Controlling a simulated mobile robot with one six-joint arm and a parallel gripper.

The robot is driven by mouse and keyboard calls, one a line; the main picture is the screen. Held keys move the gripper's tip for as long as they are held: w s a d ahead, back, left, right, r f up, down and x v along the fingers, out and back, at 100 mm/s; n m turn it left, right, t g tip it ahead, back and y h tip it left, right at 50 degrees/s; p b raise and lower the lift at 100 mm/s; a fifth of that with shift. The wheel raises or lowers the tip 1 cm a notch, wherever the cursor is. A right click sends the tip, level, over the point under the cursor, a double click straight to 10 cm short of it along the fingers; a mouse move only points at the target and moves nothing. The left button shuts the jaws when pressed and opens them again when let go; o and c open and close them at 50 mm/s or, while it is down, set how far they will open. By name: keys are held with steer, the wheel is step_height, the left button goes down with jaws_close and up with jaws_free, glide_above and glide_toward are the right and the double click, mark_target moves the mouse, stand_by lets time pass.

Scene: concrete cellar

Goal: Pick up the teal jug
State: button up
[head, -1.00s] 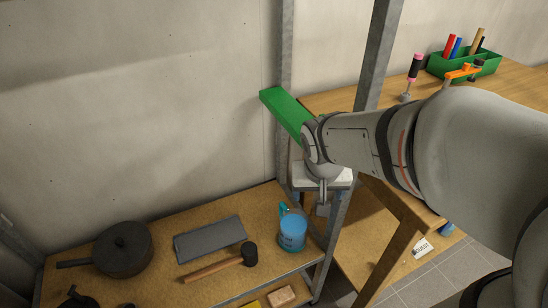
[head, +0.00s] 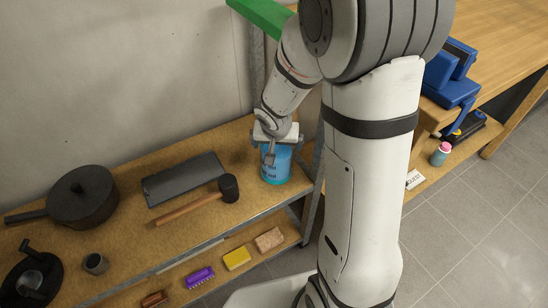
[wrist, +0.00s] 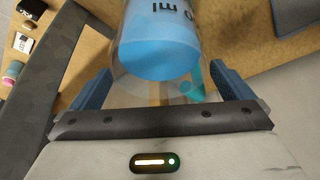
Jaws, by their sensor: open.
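The teal jug (head: 275,173) stands on the wooden rack shelf near its right post, with blue contents and dark lettering. My gripper (head: 270,156) is at the jug's top, partly covering it in the head view. In the wrist view the jug (wrist: 160,50) lies ahead of and partly between the two blue fingers of my open gripper (wrist: 161,80). Its teal handle (wrist: 196,84) shows near the right finger. I cannot tell whether either finger touches the jug.
A mallet (head: 190,207), a grey flat slab (head: 184,179) and a black lidded pan (head: 84,198) lie left of the jug. The metal rack post (head: 317,168) is close on its right. A lower shelf holds a yellow sponge (head: 237,258) and a purple brush (head: 200,277).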

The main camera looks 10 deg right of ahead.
mark_target(276, 148)
steer(key=b+x, duration=0.1)
steer(key=x, duration=0.3)
steer(key=shift+a, duration=0.1)
steer(key=shift+c, duration=0.6)
steer(key=shift+r, duration=0.1)
steer(key=c, duration=1.3)
